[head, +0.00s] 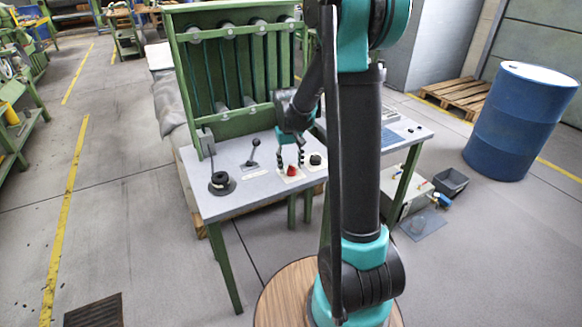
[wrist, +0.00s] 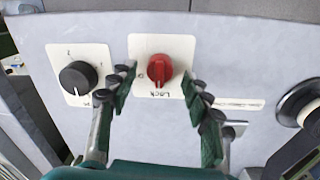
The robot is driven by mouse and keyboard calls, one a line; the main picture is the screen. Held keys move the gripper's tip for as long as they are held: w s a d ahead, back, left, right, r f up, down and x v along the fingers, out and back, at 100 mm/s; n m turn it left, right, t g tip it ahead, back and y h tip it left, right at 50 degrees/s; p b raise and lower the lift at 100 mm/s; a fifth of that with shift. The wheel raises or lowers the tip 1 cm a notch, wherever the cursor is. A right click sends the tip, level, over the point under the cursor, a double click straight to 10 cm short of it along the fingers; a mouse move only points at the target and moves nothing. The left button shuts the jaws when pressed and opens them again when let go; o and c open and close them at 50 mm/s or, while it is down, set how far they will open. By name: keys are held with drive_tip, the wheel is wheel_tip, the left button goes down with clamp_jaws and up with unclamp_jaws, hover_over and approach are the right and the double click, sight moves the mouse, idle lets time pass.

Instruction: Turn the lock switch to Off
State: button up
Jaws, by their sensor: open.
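The lock switch is a red rotary knob (wrist: 160,69) on a white plate lettered "Lock", which appears upside down in the wrist view. Its raised grip stands roughly vertical in that view. In the head view the red switch (head: 292,171) sits on the grey panel table (head: 245,205). My gripper (wrist: 158,80) is open, with one finger on each side of the switch and a gap to it on both sides. In the head view my gripper (head: 290,158) points down over the switch. I cannot tell the fingertips' exact height above the panel.
A black dial (wrist: 77,77) is beside the switch. A black lever (head: 253,155) and a round black control (head: 220,184) stand farther left in the head view. A green rack (head: 187,85) rises behind the table. A blue barrel (head: 520,120) stands at right.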

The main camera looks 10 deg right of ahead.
drive_tip(key=shift+f, duration=0.6)
clamp_jaws()
drive_tip(key=m, duration=0.5)
drive_tip(key=shift+d+m, duration=0.1)
drive_tip(key=shift+m, duration=0.3)
drive_tip(key=m, duration=0.6)
drive_tip(key=shift+d, duration=0.1)
idle(0.3)
